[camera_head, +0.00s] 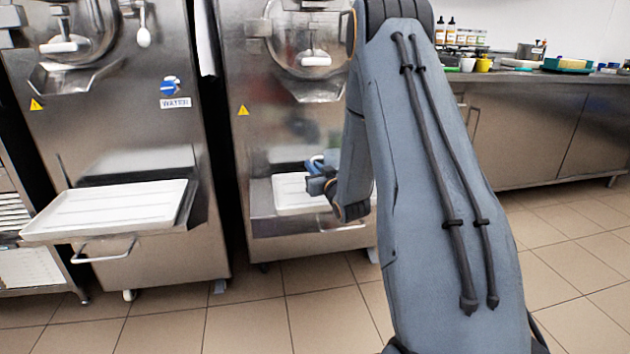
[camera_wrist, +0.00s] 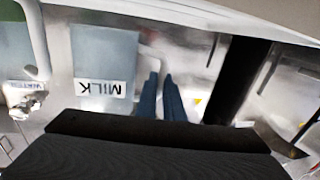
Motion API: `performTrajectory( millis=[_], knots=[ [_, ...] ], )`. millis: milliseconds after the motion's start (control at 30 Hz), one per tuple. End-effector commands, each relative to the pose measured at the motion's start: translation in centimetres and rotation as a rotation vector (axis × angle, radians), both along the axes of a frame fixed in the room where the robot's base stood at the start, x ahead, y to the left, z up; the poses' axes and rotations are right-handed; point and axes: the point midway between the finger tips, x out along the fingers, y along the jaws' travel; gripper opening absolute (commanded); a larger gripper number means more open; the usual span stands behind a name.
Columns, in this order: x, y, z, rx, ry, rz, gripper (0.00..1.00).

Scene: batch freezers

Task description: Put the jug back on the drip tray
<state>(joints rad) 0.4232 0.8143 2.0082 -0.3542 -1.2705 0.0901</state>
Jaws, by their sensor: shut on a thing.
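A pale grey-blue jug (camera_wrist: 103,50) with a MILK label shows in the wrist view, its label upside down there. Its pale handle (camera_wrist: 152,38) runs down to my fingers. My gripper (camera_wrist: 160,76) has its two blue fingers close together at this handle, shut on it. In the head view my gripper (camera_head: 318,168) is in front of the right freezer, just above its white drip tray (camera_head: 285,200). I cannot make out the jug there. My arm hides the tray's right end.
The left freezer (camera_head: 130,130) carries another white tray (camera_head: 65,222) that juts forward, with a metal handle below. A dark gap separates the two freezers. A counter (camera_head: 530,125) with bottles and cups stands at the back right. The tiled floor in front is clear.

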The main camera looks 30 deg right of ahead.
Motion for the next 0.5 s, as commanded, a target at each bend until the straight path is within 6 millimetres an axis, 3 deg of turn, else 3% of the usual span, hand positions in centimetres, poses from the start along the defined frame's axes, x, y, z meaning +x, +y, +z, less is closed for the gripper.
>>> performTrajectory(
  millis=[300, 500],
  knots=[
    [0.0, 0.0, -3.7, 0.001, 0.001, 0.000, 0.00],
    [0.0, 0.0, -3.7, 0.000, -0.001, 0.000, 0.00]
  ],
)
